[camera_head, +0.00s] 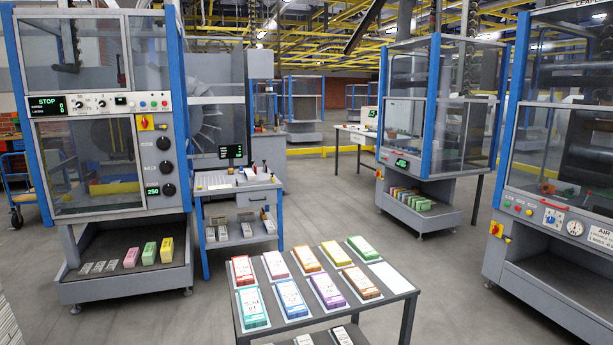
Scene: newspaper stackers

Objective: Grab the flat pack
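No single item is clearly marked as the flat pack. Several coloured packs lie flat in two rows on a dark grey table (408,293) in the front middle. The back row has a red pack (242,269), a pink pack (276,265), an orange pack (307,259), a yellow pack (335,254) and a green pack (361,248). Neither of my grippers is in view.
A blue-framed stacker machine (116,212) stands left, its lower tray holding small packs. A blue-legged side table (238,183) stands beside it. Another machine (388,165) is behind right, and a large one (560,219) is at right. Grey floor (450,280) between is clear.

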